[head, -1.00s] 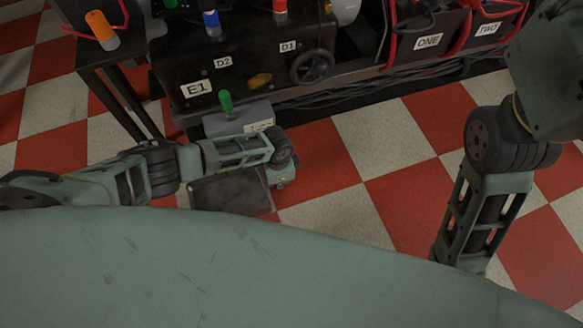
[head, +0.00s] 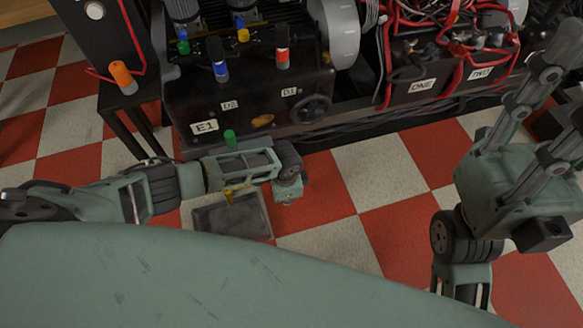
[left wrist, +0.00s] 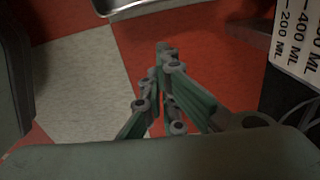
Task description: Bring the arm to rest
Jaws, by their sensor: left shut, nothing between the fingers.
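My left arm comes in from the left, low over the floor, and ends in a wrist block (head: 288,188) in the head view. Its fingers cannot be made out there. In the left wrist view the left gripper (left wrist: 163,50) is shut, its fingertips together with nothing between them, over the red and white floor. My right gripper (head: 545,115) is at the right of the head view, fingers pointing up and right.
A black machine (head: 180,128) marked E1, D1 and D2 stands at the back. A labelled measuring vessel (left wrist: 300,50) and a metal rim (left wrist: 150,6) are near the left gripper. Chequered floor at centre is clear.

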